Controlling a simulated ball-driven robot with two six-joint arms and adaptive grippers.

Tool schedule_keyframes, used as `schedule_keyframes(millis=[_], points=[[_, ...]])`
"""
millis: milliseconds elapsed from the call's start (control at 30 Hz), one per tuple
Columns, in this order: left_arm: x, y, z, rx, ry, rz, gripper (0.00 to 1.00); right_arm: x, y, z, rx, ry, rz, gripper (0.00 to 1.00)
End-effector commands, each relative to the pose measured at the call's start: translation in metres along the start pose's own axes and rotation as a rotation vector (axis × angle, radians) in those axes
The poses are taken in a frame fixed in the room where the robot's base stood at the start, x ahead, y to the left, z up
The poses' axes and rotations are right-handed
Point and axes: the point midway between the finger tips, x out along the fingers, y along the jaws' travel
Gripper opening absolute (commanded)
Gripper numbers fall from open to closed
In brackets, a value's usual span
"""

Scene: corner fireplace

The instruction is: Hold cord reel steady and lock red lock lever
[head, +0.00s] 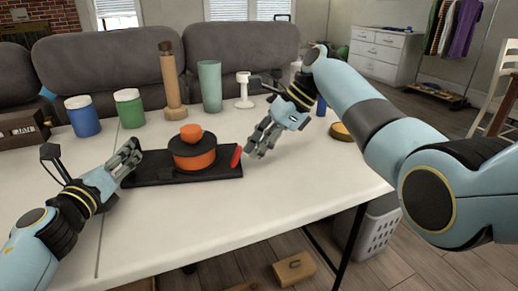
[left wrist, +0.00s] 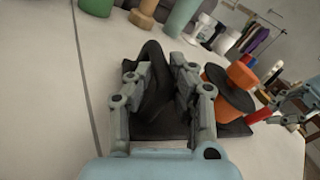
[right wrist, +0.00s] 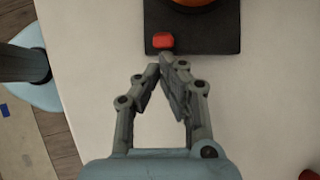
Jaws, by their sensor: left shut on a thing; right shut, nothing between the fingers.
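The cord reel (head: 195,150), an orange drum with a black disc and an orange knob, sits upright on a black base (head: 225,170) on the white table. My left gripper (head: 130,158) is shut on a black upright part (left wrist: 153,75) at the base's left end. The red lock lever (head: 236,157) is at the base's right end; it also shows in the left wrist view (left wrist: 259,116). My right gripper (head: 254,150) is shut and empty beside the lever. In the right wrist view its fingertips are just below the lever (right wrist: 162,40); contact is unclear.
Blue (head: 83,116) and green (head: 129,108) jars, a wooden bottle (head: 172,80), a green tumbler (head: 210,86) and a white stand (head: 244,90) line the table's back. A dark box (head: 24,128) is at back left. The table's front is clear.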

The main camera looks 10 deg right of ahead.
Motion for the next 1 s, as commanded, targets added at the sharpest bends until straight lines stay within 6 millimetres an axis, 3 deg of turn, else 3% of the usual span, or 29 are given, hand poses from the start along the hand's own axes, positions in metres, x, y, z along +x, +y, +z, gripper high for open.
schedule_keyframes(millis=[33, 1000], points=[[-0.003, 0.004, -0.007, 0.000, 0.012, 0.007, 0.00, 0.001, 0.000, 0.000, 0.000, 0.000, 0.000, 0.00], [-0.003, 0.004, -0.008, 0.000, 0.012, 0.007, 0.00, -0.003, 0.000, 0.016, -0.002, -0.002, 0.000, 0.00]])
